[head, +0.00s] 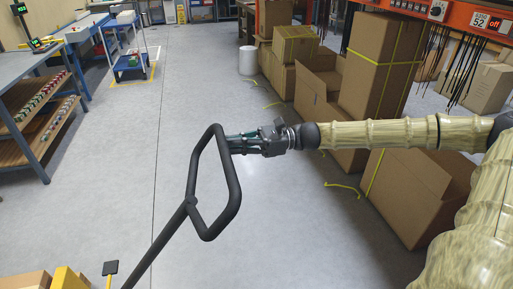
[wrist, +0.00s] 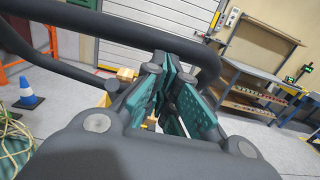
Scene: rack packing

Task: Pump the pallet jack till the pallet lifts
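The pallet jack's black loop handle (head: 235,185) stands tilted in the middle of the head view, its shaft running down to the lower left. My gripper (head: 230,145) is at the handle's right side bar, fingertips at or against it. In the wrist view the dark bar (wrist: 120,28) crosses just beyond my fingers (wrist: 172,78). The teal fingers show a narrow gap between them; whether they clasp the bar is unclear. Part of the jack's yellow body (head: 70,279) shows at the bottom left. The pallet and forks are mostly out of view.
Large cardboard boxes (head: 370,85) stand along the right, beneath an orange rack beam (head: 455,15). A workbench with shelves (head: 40,105) is at left, with a blue cart (head: 130,65) farther back. A blue cone (wrist: 27,95) shows in the wrist view.

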